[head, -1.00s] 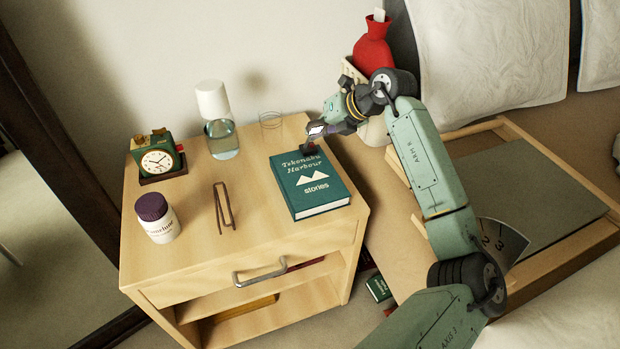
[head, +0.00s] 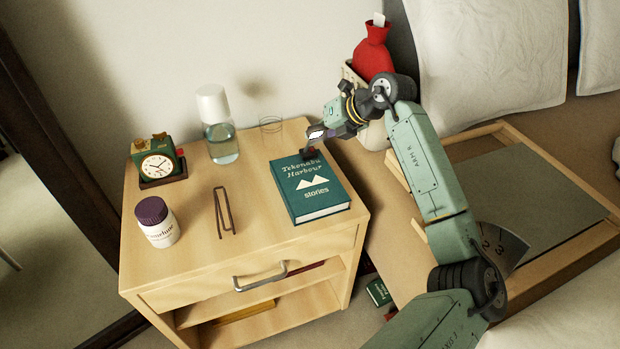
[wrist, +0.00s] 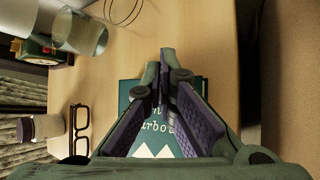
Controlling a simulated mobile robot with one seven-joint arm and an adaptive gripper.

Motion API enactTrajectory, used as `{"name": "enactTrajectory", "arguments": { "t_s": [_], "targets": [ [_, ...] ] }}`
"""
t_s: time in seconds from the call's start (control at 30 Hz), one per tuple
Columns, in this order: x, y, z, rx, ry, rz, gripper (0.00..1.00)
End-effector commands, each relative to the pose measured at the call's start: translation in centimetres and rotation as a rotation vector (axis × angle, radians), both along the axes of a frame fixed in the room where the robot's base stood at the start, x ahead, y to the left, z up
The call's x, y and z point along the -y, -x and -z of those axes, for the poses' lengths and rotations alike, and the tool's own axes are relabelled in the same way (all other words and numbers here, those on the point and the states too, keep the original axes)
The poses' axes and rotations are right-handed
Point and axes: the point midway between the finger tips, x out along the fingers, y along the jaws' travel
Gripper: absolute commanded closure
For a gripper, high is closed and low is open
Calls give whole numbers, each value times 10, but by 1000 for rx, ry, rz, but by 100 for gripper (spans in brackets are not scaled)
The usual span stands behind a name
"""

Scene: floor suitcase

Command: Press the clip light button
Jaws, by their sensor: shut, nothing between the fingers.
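My gripper (head: 313,146) reaches in from the right over the far edge of a green book (head: 318,194) on the bedside table. In the wrist view the purple-padded fingers (wrist: 168,80) are shut and empty, their tips over the book's top edge. A small dark piece (head: 308,153) shows at that edge under the fingertips in the head view. It may be the clip light, but I cannot tell it from the fingertips. No button can be made out. Whether the tips touch anything is unclear.
A red hot-water bottle (head: 373,50) stands behind my arm. The bed is at right.

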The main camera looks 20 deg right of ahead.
Motion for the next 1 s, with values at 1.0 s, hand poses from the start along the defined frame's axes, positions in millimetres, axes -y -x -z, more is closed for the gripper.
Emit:
{"name": "enactTrajectory", "arguments": {
  "t_s": [1.0],
  "targets": [
    [0,0,10,0,0,0,100]
  ]
}}
